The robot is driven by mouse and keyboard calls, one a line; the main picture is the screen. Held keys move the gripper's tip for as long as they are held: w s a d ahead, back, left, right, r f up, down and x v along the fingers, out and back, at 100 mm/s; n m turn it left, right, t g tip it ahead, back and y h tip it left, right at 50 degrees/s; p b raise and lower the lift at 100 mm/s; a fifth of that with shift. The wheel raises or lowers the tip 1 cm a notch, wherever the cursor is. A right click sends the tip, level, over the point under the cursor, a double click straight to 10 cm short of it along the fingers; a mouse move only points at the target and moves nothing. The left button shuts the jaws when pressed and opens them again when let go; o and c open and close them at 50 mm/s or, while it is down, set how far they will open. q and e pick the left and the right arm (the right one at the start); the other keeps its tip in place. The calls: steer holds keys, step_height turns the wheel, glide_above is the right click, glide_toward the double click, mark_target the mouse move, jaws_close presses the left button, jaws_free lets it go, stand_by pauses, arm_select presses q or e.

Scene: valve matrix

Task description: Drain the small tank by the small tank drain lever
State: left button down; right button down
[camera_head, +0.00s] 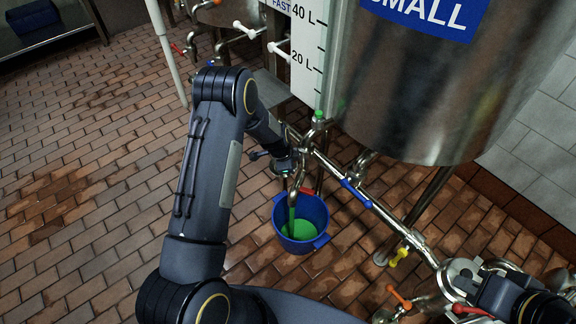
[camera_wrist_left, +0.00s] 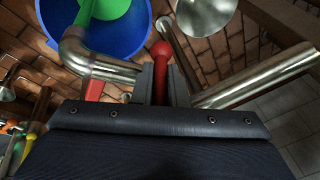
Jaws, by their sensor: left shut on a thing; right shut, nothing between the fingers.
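The small tank (camera_head: 405,90) is a steel cylinder with a blue SMALL label. Below it, a bent drain pipe (camera_head: 293,180) pours green liquid into a blue bucket (camera_head: 318,212), which holds green liquid. In the left wrist view, my left gripper (camera_wrist_left: 161,80) is shut on a red lever (camera_wrist_left: 161,52) with a ball end, beside the bent pipe (camera_wrist_left: 85,58) and the bucket (camera_wrist_left: 135,40). In the head view, my left arm mostly hides that gripper and lever. My right gripper (camera_head: 482,294) is shut and empty at the lower right, near a steel pipe fitting.
A blue lever (camera_head: 356,194) and a yellow lever (camera_head: 399,257) sit along the steel pipe. An orange lever (camera_head: 400,296) is near the bottom edge. A white level scale (camera_head: 306,60) stands left of the tank. The brick floor at the left is clear.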

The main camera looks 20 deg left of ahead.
arm_select(q)
steer(key=shift+s+f+g+h+b, duration=0.25)
steer(key=shift+f+g+h+b, duration=0.1)
steer(key=shift+g+h+b, duration=0.25)
steer(key=shift+s, duration=0.1)
steer(key=c, duration=1.5)
jaws_free()
steer(key=shift+f, duration=0.15)
steer(key=shift+o, duration=0.2)
steer(key=shift+d+r, duration=0.15)
steer(key=shift+r, duration=0.15)
steer(key=p+v, duration=0.2)
steer(key=v, duration=0.5)
steer(key=shift+a+r, duration=0.15)
steer(key=shift+a, duration=0.1)
steer(key=shift+s+r, duration=0.1)
steer(key=shift+s, duration=0.05)
